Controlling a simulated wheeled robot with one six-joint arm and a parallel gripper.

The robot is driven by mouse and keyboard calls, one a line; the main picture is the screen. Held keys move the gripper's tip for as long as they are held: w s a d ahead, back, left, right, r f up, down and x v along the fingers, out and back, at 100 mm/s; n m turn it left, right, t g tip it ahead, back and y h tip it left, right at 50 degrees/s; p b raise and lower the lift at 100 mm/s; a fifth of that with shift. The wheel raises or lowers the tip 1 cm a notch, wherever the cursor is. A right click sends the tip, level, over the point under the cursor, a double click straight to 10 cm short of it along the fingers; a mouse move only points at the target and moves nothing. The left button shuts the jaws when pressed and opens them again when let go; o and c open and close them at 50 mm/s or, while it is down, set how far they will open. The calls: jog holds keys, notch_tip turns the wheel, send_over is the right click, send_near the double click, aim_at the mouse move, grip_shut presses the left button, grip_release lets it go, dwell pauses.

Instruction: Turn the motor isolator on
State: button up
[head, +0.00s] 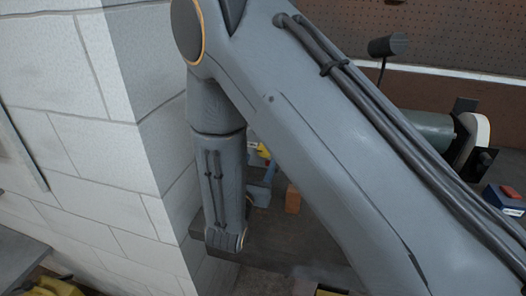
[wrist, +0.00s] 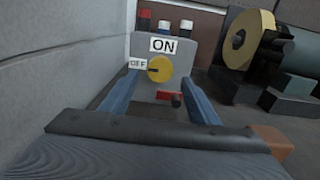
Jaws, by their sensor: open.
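The motor isolator is a grey box (wrist: 187,58) ahead in the wrist view, with an ON label above and an OFF label at left. Its round yellow knob (wrist: 163,68) has a dark mark pointing left, toward OFF. A red bar with a dark end (wrist: 168,96) shows below the knob. My gripper (wrist: 160,78) is open; its blue fingers reach toward the box, one on each side of the knob, with nothing between them. I cannot tell whether they touch the box. In the head view my arm hides most of the isolator; a bit of yellow (head: 263,151) shows beside it.
A pale block wall (wrist: 60,60) stands close on the left. An orange-brown block (wrist: 272,142) lies at right, also in the head view (head: 292,199). A bench grinder (head: 435,132) and a red-and-blue box (head: 503,197) are farther right.

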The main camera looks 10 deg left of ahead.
aim_at(264, 152)
jog(key=shift+w+d+p, duration=0.2)
jog(key=shift+w+p, duration=0.2)
jog(key=shift+w, duration=0.85)
jog(key=shift+w+d+p, duration=0.15)
jog(key=shift+w+p, duration=0.2)
jog(key=shift+w, duration=0.9)
jog(key=c, duration=1)
jog(key=shift+c, duration=0.2)
